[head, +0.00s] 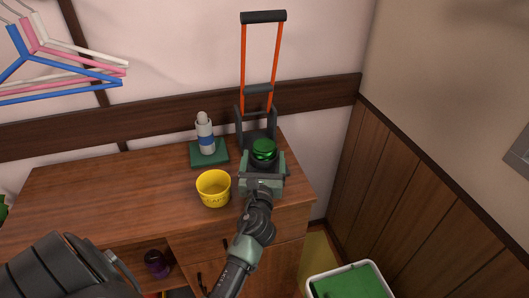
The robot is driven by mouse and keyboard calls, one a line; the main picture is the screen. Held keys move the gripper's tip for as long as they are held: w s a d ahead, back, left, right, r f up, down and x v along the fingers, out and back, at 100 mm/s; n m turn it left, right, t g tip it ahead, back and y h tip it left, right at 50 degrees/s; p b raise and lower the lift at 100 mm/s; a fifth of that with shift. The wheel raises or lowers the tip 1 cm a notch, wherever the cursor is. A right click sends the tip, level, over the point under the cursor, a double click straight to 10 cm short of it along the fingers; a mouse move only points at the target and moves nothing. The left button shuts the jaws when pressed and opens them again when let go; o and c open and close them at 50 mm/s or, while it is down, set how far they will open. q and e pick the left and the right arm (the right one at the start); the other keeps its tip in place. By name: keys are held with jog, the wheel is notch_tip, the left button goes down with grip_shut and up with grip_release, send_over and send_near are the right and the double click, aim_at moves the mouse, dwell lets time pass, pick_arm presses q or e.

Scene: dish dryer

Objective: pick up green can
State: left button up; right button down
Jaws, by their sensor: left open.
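The green can (264,148) stands near the back right of the wooden desk, with its shiny green top showing. My left gripper (263,163) is open and right at the can, from the front. Its fingers appear to lie on either side of the can, but I cannot tell whether they touch it. The gripper and wrist hide the can's lower part. My right gripper is not in view.
A yellow cup (214,188) stands close to the left of my gripper. A white and blue bottle (206,138) stands on a green book-like block (221,157). A cart with an orange handle (244,70) is behind the can. The desk's left side (90,195) is clear.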

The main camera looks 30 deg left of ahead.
aim_at(264, 156)
pick_arm(q)
jog(key=x, duration=0.3)
jog(key=shift+w+a, duration=0.15)
jog(key=shift+w, duration=0.1)
jog(key=shift+c, duration=0.3)
jog(key=c, duration=1.3)
jog(key=shift+c, duration=0.2)
